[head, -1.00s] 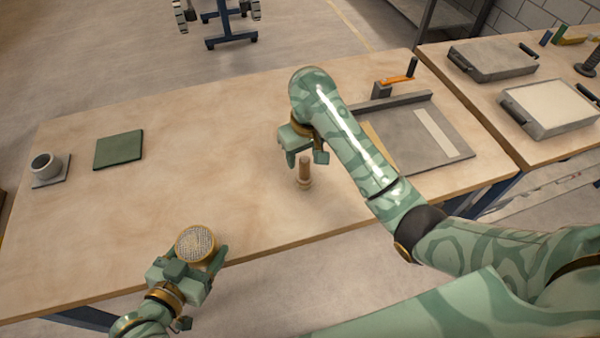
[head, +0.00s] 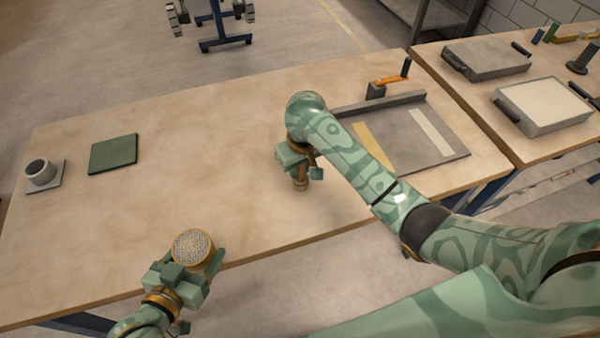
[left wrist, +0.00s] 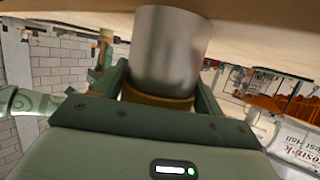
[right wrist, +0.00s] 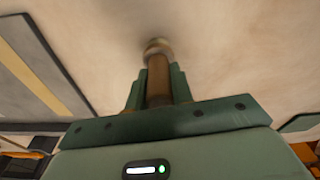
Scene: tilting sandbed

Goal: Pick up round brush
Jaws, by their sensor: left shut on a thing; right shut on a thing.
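The round brush (head: 300,185) stands upright on the wooden table, its lower end showing below my right gripper (head: 301,173). In the right wrist view its brown handle (right wrist: 158,78) is between the fingers, which are shut on it; its far end appears to touch the table. My left gripper (head: 194,266) is shut on a round can (head: 193,247) with a gold rim and a mesh-like top, near the table's front edge. In the left wrist view the can (left wrist: 168,50) shows as a grey metal cylinder with a gold band between the fingers.
A grey cup (head: 41,171) on a small plate and a green square pad (head: 113,154) lie at the left. A grey board (head: 440,158) with yellow and white strips lies right of my right gripper. Grey trays (head: 543,106) are on another table. The middle is clear.

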